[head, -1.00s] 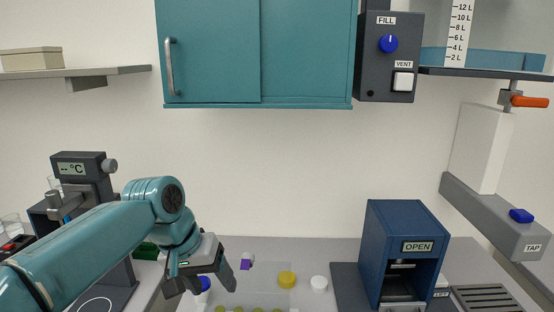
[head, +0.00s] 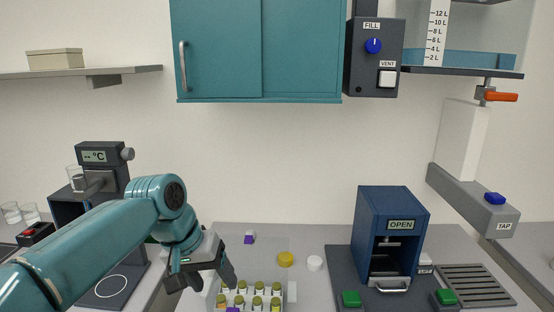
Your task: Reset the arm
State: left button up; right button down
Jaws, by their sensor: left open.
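My left gripper (head: 202,284) hangs at the end of my teal left arm, in the lower left of the head view. Its jaws are open and point down, with nothing seen between them. It is at the left edge of a tray (head: 292,292) of small vials (head: 257,288) with olive caps. I cannot tell whether it touches the tray. My right gripper does not show.
A blue press marked OPEN (head: 367,235) stands right of centre, with green buttons (head: 351,299) in front. A yellow cap (head: 285,259) and white cap (head: 314,263) lie on the counter. A temperature unit (head: 97,154) stands left. A teal cabinet (head: 300,50) hangs above.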

pick_arm(q)
jog(key=s+d+f+g+b, duration=0.1)
jog(key=s+f, duration=0.1)
jog(key=f, duration=1.4)
jog(key=s+d+f+b, duration=0.1)
jog(key=s+f, duration=0.1)
jog(key=f, duration=1.3)
jog(key=s+f+n+b, duration=0.1)
jog(key=s+f, duration=0.7)
jog(key=s, duration=0.2)
jog(key=s+a+f+n+g+b, duration=0.1)
jog(key=s+f, duration=0.7)
jog(key=s, duration=0.3)
jog(key=shift+a+f+n+h, duration=0.15)
jog(key=shift+f+n+h, duration=0.15)
jog(key=shift+n+h, duration=0.1)
jog(key=shift+s, duration=0.15)
